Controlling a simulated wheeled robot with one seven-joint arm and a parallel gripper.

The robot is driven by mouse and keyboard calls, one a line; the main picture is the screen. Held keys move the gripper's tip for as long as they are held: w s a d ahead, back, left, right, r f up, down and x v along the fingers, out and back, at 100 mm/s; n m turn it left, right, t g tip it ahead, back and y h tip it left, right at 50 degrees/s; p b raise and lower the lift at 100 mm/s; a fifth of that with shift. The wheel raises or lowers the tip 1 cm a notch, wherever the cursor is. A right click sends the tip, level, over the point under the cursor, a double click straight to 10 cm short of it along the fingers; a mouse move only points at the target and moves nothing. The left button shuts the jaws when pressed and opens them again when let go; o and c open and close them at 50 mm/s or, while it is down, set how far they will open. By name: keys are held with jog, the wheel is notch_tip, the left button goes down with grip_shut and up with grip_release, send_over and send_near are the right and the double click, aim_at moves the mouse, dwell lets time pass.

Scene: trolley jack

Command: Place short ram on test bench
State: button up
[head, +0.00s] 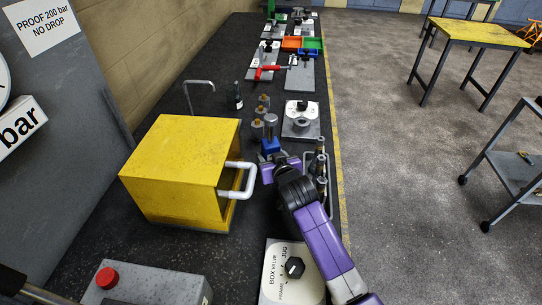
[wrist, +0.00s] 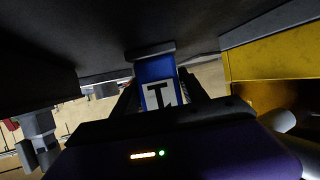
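A short blue ram (head: 271,145) with a grey top stands upright at the end of my purple arm, right of the yellow box. In the wrist view the ram (wrist: 157,75) shows a white label with a black mark, between the dark fingers of my gripper (wrist: 160,98). My gripper (head: 277,162) looks shut on it; the contact itself is partly hidden. I cannot tell whether the ram touches the surface below. The long black bench (head: 222,78) carries a yellow box guard (head: 180,155) with a white handle (head: 240,180). A proof-pressure sign (head: 40,25) is at left.
Several metal cylinders (head: 320,165) stand just right of my gripper. Small posts with brownish tops (head: 259,112) and a dark bottle (head: 235,97) stand behind it. A valve plate (head: 292,272) and a box with a red button (head: 107,278) are in front.

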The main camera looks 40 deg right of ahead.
jog(key=shift+o, duration=1.1)
jog(key=shift+r, duration=0.15)
jog(key=b+v, duration=0.1)
jog(key=v, duration=1.1)
jog(key=shift+d, duration=0.1)
